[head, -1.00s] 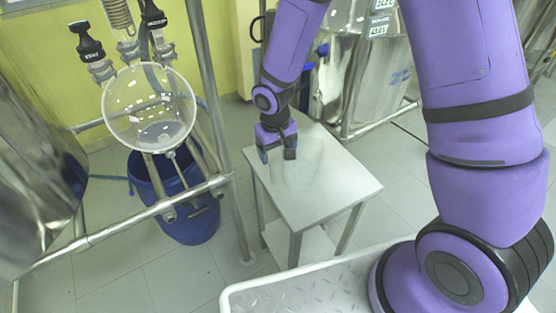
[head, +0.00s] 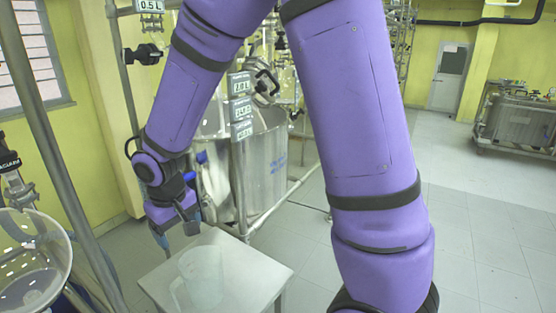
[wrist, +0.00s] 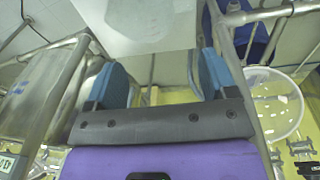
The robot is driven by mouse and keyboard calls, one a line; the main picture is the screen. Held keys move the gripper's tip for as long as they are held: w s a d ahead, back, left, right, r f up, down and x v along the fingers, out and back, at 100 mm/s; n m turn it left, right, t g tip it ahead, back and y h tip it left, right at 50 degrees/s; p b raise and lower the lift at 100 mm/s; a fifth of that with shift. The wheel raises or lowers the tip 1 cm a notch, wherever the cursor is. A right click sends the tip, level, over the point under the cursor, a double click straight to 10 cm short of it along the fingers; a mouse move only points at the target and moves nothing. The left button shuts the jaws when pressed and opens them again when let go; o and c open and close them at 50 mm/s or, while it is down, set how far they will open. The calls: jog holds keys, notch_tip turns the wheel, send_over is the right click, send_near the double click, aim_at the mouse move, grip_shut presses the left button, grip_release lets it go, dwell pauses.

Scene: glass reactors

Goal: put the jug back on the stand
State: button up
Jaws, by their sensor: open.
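The jug (head: 203,278) is a clear, pale vessel standing upright on the metal top of the small stand (head: 253,268). My gripper (head: 176,235) is open and empty, above and behind the jug, apart from it in the head view. In the wrist view, the open fingers (wrist: 160,80) show blue pads with nothing between them. A pale, see-through shape that looks like the jug (wrist: 145,20) lies beyond the fingertips at the top. The stand's lower part is cut off in the head view.
A round glass vessel (head: 30,262) on a metal frame (head: 72,165) stands at left. Open tiled floor (head: 480,240) lies to the right.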

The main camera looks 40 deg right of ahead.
jog(key=s+d+r+m+t, duration=0.1)
jog(key=s+d+r, duration=0.3)
jog(key=r, duration=0.3)
jog(key=s+d+r+t, duration=0.1)
jog(key=s+d+r, duration=0.3)
jog(key=r, duration=0.4)
jog(key=s+d+r+t, duration=0.1)
jog(key=s+d+r, duration=0.1)
jog(key=s, duration=0.4)
jog(key=s+d+r+m+t, duration=0.1)
jog(key=s+d+r, duration=0.1)
jog(key=s+r, duration=0.2)
jog(key=shift+s+d+y, duration=0.3)
jog(key=shift+s+d, duration=0.05)
jog(key=shift+s, duration=1.15)
jog(key=shift+r, duration=0.1)
